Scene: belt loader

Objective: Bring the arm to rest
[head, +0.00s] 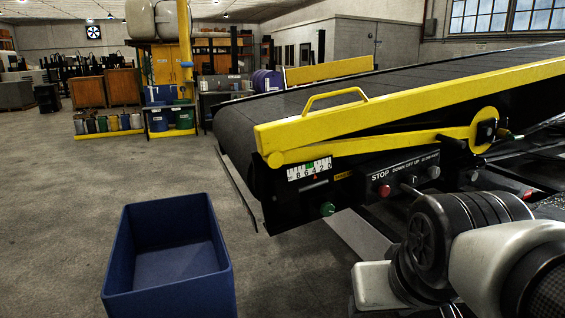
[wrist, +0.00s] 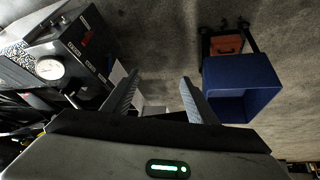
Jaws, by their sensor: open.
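My gripper (wrist: 159,77) shows in the wrist view with its two fingers apart and nothing visible between them. Bare concrete floor lies beyond the fingertips. My arm's dark and white links fill the lower right of the head view, in front of the belt loader (head: 350,125). The gripper's fingers cannot be made out in the head view.
An open, empty blue bin (head: 121,262) stands on the floor left of the loader; it also shows in the wrist view (wrist: 238,70). An orange case (wrist: 226,44) lies near it. Floor left of the bin is clear.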

